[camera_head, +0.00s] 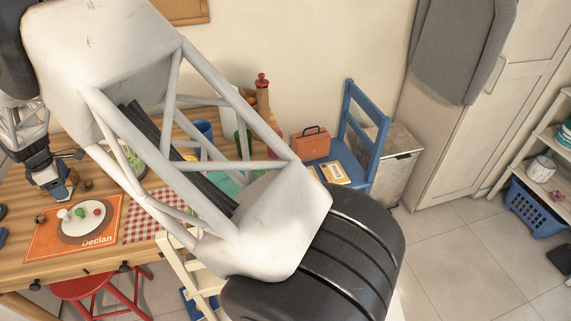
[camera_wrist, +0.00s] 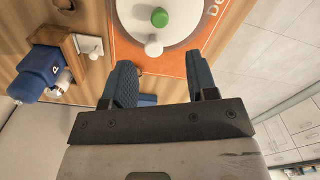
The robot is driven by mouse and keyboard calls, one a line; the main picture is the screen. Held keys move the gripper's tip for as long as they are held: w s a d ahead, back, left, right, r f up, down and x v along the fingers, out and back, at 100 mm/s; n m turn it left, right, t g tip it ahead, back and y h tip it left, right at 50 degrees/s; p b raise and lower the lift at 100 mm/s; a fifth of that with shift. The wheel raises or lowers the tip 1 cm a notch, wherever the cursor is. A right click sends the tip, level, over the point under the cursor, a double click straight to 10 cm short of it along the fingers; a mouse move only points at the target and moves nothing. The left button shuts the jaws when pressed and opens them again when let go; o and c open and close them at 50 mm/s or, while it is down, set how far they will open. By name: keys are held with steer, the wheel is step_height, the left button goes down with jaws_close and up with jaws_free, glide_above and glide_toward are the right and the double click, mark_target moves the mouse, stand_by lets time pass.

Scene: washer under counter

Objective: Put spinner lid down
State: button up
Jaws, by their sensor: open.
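In the wrist view my gripper (camera_wrist: 161,68) is open, its two blue fingers apart with nothing held between them. Beyond the fingertips is a round white disc (camera_wrist: 185,15) with a green knob-like piece (camera_wrist: 160,17) and a white one (camera_wrist: 154,46), over an orange mat (camera_wrist: 125,42). I cannot tell for certain whether this disc is the spinner lid. In the head view my gripper (camera_head: 62,188) is at the table's left, close behind the orange mat (camera_head: 45,238). Round white, red and green pieces lie on a round plate (camera_head: 84,232) there.
A blue device (camera_wrist: 40,75) stands left of the fingers in the wrist view. In the head view, a red checked cloth (camera_head: 143,228) lies right of the mat, and a red stool (camera_head: 100,286) stands below the table. My arm hides much of the tabletop. A blue chair (camera_head: 365,145) stands behind.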

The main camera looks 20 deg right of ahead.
steer(key=s+d+r+m, duration=0.25)
steer(key=d+r, duration=0.45)
steer(key=d, duration=0.6)
steer(key=s+d+r+m+t, duration=0.1)
steer(key=d+r+m, duration=0.3)
steer(key=d+r, duration=0.55)
steer(key=s+d+r+m, duration=0.2)
steer(key=d+r+m, duration=0.25)
steer(key=d, duration=1.15)
steer(key=s+d+r+m+t, duration=0.1)
steer(key=s+d+r+m, duration=0.15)
steer(key=s+d, duration=0.5)
steer(key=s+d+r+m, duration=0.1)
steer(key=s+d+m, duration=0.2)
steer(key=s+d, duration=0.45)
steer(key=s+d+f+m, duration=0.2)
steer(key=s+d+m, duration=0.4)
steer(key=s+d, duration=0.5)
steer(key=s, duration=0.4)
steer(key=shift+s+d+f+t, duration=0.25)
steer(key=shift+d+f+t, duration=0.05)
steer(key=shift+d+f, duration=0.1)
